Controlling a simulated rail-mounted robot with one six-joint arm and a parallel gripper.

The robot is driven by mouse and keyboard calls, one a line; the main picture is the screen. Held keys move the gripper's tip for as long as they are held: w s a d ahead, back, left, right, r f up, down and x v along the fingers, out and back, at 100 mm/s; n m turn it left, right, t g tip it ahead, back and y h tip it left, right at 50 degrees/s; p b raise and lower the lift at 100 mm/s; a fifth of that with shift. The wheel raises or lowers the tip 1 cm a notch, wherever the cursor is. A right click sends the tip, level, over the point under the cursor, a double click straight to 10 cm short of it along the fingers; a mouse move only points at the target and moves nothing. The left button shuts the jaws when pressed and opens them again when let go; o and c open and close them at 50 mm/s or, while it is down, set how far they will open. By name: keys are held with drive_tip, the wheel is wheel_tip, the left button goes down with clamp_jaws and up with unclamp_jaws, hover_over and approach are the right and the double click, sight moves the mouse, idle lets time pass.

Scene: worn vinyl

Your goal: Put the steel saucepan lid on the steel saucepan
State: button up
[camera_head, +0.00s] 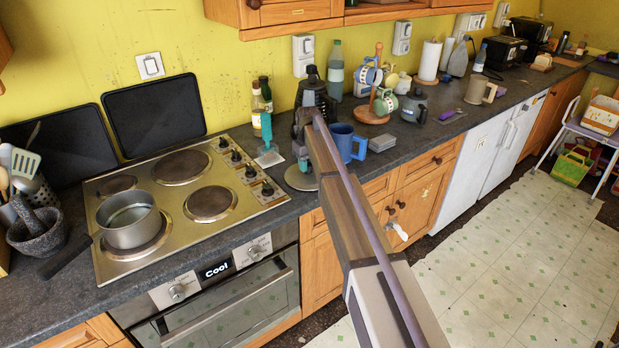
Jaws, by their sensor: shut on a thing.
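The steel saucepan (128,232) stands upright and uncovered on the front-left plate of the hob. Its dark handle (66,257) points toward the lower left, over the counter. The steel saucepan lid (299,181) is a small grey disc just right of the hob, at the counter's front edge. My gripper (302,162) is directly above the lid and shut on it. My arm hides part of the lid and the fingertips. I cannot tell whether the lid touches the counter.
A blue mug (342,141) stands close to the right of my gripper. A teal-handled brush (267,140) and bottles (257,108) stand to its left. A mug tree (374,106) is behind. The hob (235,196) between lid and saucepan is clear. A stone mortar (36,238) is left of the saucepan.

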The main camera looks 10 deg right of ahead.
drive_tip(key=shift+r+p, duration=0.4)
clamp_jaws()
drive_tip(key=shift+r+p, duration=1.7)
drive_tip(key=shift+r+p, duration=0.5)
wheel_tip(320, 180, up, 10)
drive_tip(key=p, duration=1.1)
drive_tip(key=s+a+f+n+b, duration=0.1)
drive_tip(key=s+a, duration=0.5)
drive_tip(key=a, duration=1.2)
drive_tip(key=s+a+f+n+b, duration=0.1)
drive_tip(key=s+a, duration=0.4)
drive_tip(key=a, duration=1.3)
drive_tip(key=s+a+f+n+b, duration=0.1)
drive_tip(key=s+a+n, duration=0.3)
drive_tip(key=a, duration=1.4)
drive_tip(key=s+b, duration=0.1)
drive_tip(key=s, duration=0.1)
drive_tip(key=shift+s+f, duration=0.2)
drive_tip(key=shift+s, duration=0.15)
